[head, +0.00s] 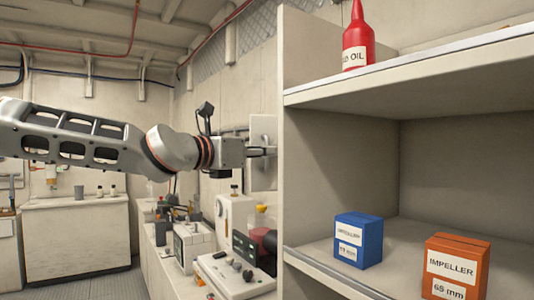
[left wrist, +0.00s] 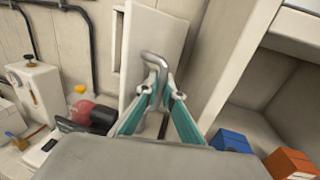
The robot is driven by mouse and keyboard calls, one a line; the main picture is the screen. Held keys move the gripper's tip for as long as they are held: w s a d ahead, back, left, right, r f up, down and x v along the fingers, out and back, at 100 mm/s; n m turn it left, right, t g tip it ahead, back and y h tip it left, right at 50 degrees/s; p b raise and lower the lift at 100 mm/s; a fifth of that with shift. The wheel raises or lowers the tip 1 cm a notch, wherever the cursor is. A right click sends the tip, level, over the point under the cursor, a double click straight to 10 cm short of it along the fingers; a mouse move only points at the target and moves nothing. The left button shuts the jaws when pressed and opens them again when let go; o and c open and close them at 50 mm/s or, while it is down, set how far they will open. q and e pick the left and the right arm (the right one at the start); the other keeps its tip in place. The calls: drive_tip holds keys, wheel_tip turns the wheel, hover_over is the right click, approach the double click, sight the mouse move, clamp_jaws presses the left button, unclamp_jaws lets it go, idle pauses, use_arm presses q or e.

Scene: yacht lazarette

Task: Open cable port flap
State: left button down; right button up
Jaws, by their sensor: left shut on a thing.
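The cable port flap is a pale flat panel (head: 262,127) on the far wall, just left of the shelf unit's side in the head view. In the left wrist view the flap (left wrist: 158,32) is upright, with a bent grey metal handle (left wrist: 162,70) on its face. My left gripper (head: 268,151) reaches in from the left at the flap. In the left wrist view its teal fingers (left wrist: 162,93) are shut on the handle, one on each side. A narrow frame edge shows left of the flap; I cannot tell how far it stands open. My right gripper is not in view.
The shelf unit (head: 292,150) stands close on the right. It holds a red oil bottle (head: 358,38), a blue box (head: 358,240) and an orange impeller box (head: 455,268). Below the arm, a bench carries several instruments (head: 235,272). Open floor (head: 118,282) lies at the left.

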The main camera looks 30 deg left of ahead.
use_arm(q)
drive_tip(key=c, duration=2.5)
unclamp_jaws()
drive_tip(key=shift+a, duration=0.1)
drive_tip(key=shift+s, duration=0.15)
drive_tip(key=v, duration=1.1)
drive_tip(key=shift+s+a, duration=0.1)
drive_tip(key=shift+s, duration=0.25)
